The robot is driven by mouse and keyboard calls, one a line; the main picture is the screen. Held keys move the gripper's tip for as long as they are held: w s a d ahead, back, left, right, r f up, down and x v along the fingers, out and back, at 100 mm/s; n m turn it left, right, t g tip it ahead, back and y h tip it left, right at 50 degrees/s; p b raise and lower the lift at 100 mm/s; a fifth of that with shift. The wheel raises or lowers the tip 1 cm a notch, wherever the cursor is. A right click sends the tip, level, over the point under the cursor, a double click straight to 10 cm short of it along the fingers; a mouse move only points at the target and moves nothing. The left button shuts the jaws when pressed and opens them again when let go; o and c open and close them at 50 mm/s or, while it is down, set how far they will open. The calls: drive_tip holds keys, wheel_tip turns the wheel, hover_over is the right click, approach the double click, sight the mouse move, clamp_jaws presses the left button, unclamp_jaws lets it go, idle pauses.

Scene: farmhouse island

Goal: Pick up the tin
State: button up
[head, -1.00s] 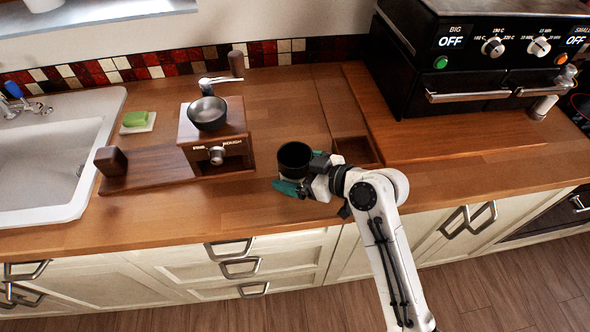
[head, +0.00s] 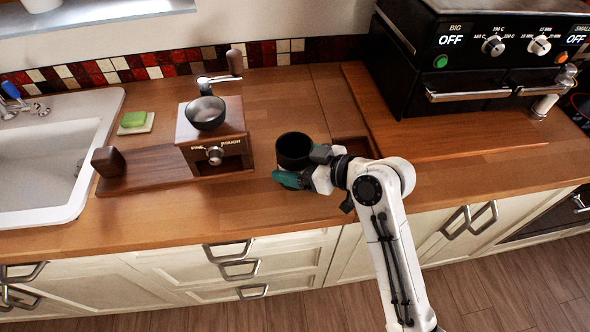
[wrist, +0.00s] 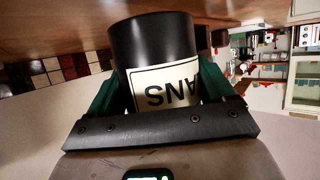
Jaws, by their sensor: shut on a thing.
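The tin (head: 294,153) is a black, open-topped-looking cylinder above the counter, right of the coffee grinder. In the wrist view the tin (wrist: 152,45) shows a white label with dark letters, partly hidden at the bottom by my gripper. My gripper (head: 289,178) has teal fingers shut around the lower part of the tin. In the wrist view my gripper (wrist: 160,92) has one finger on each side of it. The tin stands roughly upright in the head view. Its underside is hidden, so its exact height above the counter cannot be told.
A wooden coffee grinder (head: 217,150) with a metal bowl (head: 206,112) stands to the left. Beyond it are a green sponge (head: 134,118) and a white sink (head: 40,150). A black oven (head: 480,70) stands at the back right. Wooden boards (head: 440,130) cover the counter before it.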

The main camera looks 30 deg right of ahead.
drive_tip(key=s+d+r, duration=0.8)
drive_tip(key=s+r, duration=0.2)
drive_tip(key=s, duration=0.1)
drive_tip(key=shift+d+r+b, duration=0.15)
drive_tip(key=shift+d+b, duration=0.25)
drive_tip(key=shift+b, duration=0.05)
drive_tip(key=o, duration=0.6)
drive_tip(key=c, duration=0.9)
drive_tip(key=shift+c, duration=0.3)
